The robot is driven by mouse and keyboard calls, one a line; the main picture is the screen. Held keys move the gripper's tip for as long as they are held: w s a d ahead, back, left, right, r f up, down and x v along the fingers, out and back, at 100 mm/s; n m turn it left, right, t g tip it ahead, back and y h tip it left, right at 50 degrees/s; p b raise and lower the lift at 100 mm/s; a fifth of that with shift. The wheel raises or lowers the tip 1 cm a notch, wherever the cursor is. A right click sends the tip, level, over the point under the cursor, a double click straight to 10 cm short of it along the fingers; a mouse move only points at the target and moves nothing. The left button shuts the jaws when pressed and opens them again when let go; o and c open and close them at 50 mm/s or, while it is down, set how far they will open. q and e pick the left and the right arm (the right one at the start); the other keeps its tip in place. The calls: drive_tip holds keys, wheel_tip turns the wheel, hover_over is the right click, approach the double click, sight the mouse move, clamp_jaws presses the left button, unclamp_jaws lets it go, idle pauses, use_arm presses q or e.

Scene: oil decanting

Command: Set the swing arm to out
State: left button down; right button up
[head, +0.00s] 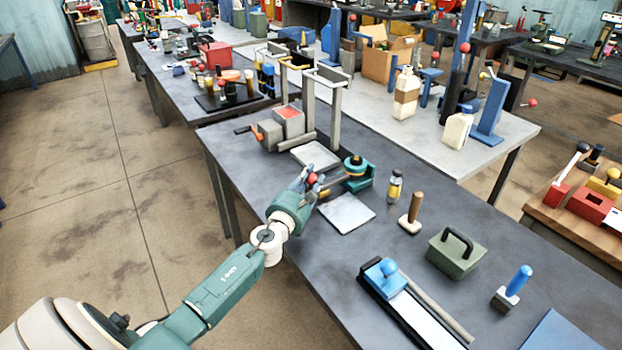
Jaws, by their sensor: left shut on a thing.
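The swing arm (333,187) reaches left from a dark green base with a teal and yellow-ringed round head (355,168) on the dark table. A red knob (312,178) sits at its left end. My left gripper (311,179) is at this knob, shut on it, and its fingers partly hide it. My right gripper is not in view.
A pale square plate (346,213) lies in front of the swing arm, and another plate (316,155) lies behind it. A grey machine with a red top (289,122) stands at the back left. A small bottle (394,187) and a wooden-handled stamp (411,214) stand to the right.

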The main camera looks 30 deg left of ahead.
use_arm(q)
drive_tip(key=shift+d+r, duration=0.1)
drive_tip(key=shift+s+d+n+y+p, duration=0.15)
drive_tip(key=shift+d+n+y+p, duration=0.25)
drive_tip(key=shift+d+y+p, duration=0.15)
drive_tip(key=d+n+g+y, duration=0.1)
drive_tip(key=d+n+y, duration=0.1)
drive_tip(key=d+y, duration=0.1)
drive_tip(key=d+n+g+y, duration=0.1)
drive_tip(key=d+y, duration=0.1)
drive_tip(key=shift+s+d+n+g+y, duration=0.25)
drive_tip(key=shift+s+n+g, duration=0.05)
drive_tip(key=shift+s+n, duration=0.1)
drive_tip(key=shift+d+r+n+g+y+b, duration=0.1)
drive_tip(key=shift+d+n+g+y+b, duration=0.45)
drive_tip(key=shift+d+n+g+y, duration=0.4)
drive_tip(key=shift+w+d, duration=0.1)
drive_tip(key=c, duration=1.4)
unclamp_jaws()
drive_tip(key=shift+t, duration=0.25)
drive_tip(key=shift+o, duration=0.2)
wheel_tip(320, 180, up, 10)
